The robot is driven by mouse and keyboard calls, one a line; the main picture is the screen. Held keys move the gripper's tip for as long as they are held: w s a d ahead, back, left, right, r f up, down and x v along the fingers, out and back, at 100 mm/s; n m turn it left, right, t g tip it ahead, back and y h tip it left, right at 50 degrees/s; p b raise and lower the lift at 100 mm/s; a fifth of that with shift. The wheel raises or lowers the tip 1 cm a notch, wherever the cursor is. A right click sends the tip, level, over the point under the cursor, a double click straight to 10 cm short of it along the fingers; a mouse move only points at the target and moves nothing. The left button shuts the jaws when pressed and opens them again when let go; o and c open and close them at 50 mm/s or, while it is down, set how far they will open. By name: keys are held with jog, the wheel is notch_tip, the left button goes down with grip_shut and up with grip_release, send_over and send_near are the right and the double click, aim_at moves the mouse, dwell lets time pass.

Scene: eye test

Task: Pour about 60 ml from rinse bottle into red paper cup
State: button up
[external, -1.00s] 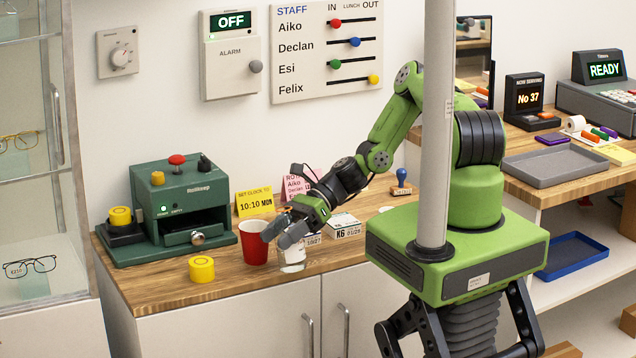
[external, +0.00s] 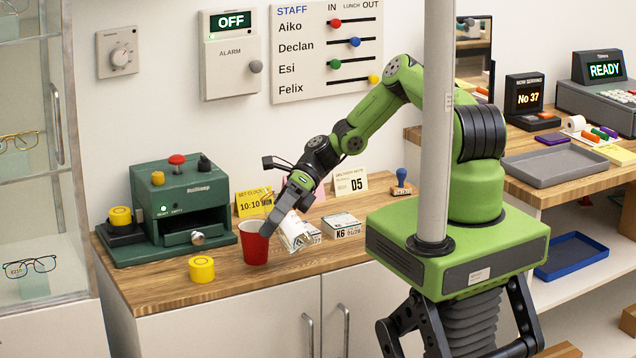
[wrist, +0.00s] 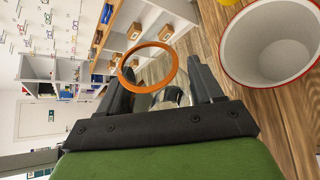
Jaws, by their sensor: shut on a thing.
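The red paper cup (external: 254,247) stands upright on the wooden counter. In the wrist view its pale inside (wrist: 270,45) shows at the right, with no liquid that I can make out. My gripper (external: 278,214) is shut on a clear bottle (external: 296,234), which I take to be the rinse bottle. It is held off the counter, tilted, just right of the cup. In the wrist view its round orange rim (wrist: 174,67) shows between the fingers, apart from the cup. A finger partly hides the bottle and cup edge in the external view. No stream is visible.
A green stamping machine (external: 178,205) stands left of the cup, and a yellow roll (external: 201,269) lies in front of it. A yellow card (external: 250,203) stands behind the cup. A small white K6 box (external: 343,227) sits right of the bottle. The counter's front is mostly clear.

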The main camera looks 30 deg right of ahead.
jog(key=f+m+g+b, duration=0.1)
jog(key=f+m+b, duration=0.1)
jog(key=shift+s+d+g+b, duration=0.1)
jog(key=shift+s+g+b, duration=0.25)
jog(key=shift+s+g, duration=0.05)
jog(key=shift+f+m+g+h+b, duration=0.35)
jog(key=shift+f+b, duration=0.5)
jog(key=shift+b, duration=0.3)
notch_tip(320, 180, up, 2)
jog(key=shift+w+r+m+g+p, duration=0.15)
jog(key=shift+m+g+p, duration=0.15)
jog(key=shift+p, duration=0.75)
jog(key=shift+w+r+m+g+p, duration=0.25)
jog(key=shift+r+m+p, duration=0.1)
jog(key=shift+r+m, duration=0.15)
jog(key=shift+r+m+g+p, duration=0.4)
jog(key=shift+m+p, duration=0.15)
jog(key=shift+p, duration=0.05)
jog(key=shift+f, duration=0.1)
jog(key=shift+s+d, duration=0.15)
jog(key=shift+s, duration=0.25)
jog(key=shift+f+m+g, duration=0.15)
jog(key=shift+m+g, duration=0.25)
jog(key=shift+m, duration=0.1)
